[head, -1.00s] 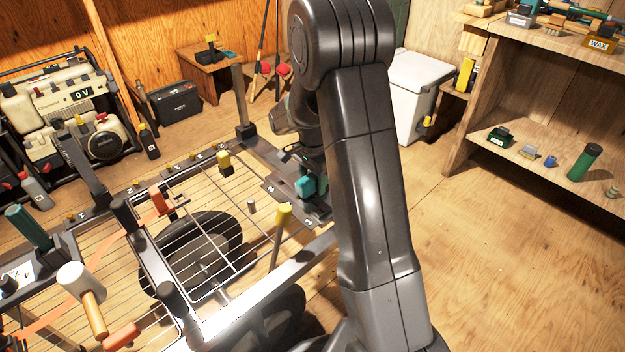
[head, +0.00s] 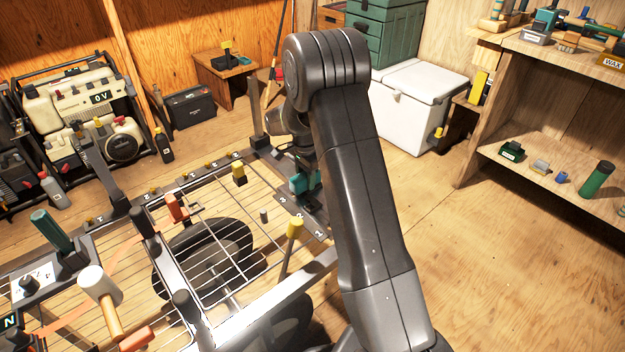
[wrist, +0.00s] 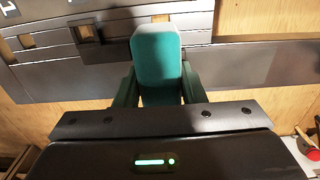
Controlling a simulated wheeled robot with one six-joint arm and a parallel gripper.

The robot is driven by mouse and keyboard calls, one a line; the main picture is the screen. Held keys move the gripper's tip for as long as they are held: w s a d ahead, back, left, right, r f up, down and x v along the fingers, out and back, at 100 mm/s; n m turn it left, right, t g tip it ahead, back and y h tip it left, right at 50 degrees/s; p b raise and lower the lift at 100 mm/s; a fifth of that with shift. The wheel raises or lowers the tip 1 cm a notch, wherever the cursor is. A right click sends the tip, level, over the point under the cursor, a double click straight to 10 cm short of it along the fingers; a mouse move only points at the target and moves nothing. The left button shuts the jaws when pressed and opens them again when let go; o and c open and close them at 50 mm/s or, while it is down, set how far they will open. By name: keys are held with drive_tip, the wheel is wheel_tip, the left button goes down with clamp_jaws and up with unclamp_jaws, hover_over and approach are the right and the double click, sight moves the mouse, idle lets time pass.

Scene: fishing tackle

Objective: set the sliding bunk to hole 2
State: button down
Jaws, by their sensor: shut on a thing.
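My gripper (wrist: 158,92) is shut on a teal grip (wrist: 158,60), with one finger on each side of it. The grip stands at a dark metal rail; I take it as the sliding bunk's handle. In the head view the teal grip (head: 300,183) shows partly behind my arm, at the right side of the trailer frame. A dark plate with painted digits (head: 315,231) lies close to it. In the wrist view a square hole (wrist: 84,33) shows left of the grip. The grip's lower end and the hole under it are hidden.
A white mallet (head: 100,285) lies at lower left. A white cooler (head: 415,105) and a shelf (head: 545,160) stand right. The floor between is clear.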

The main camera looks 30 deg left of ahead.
drive_tip(key=c, duration=0.9)
unclamp_jaws()
wheel_tip(320, 180, up, 14)
drive_tip(key=p, duration=0.3)
drive_tip(key=shift+f, duration=0.1)
wheel_tip(320, 180, down, 14)
drive_tip(key=b, duration=0.3)
drive_tip(key=shift+s+d, duration=0.1)
drive_tip(key=shift+d, duration=0.25)
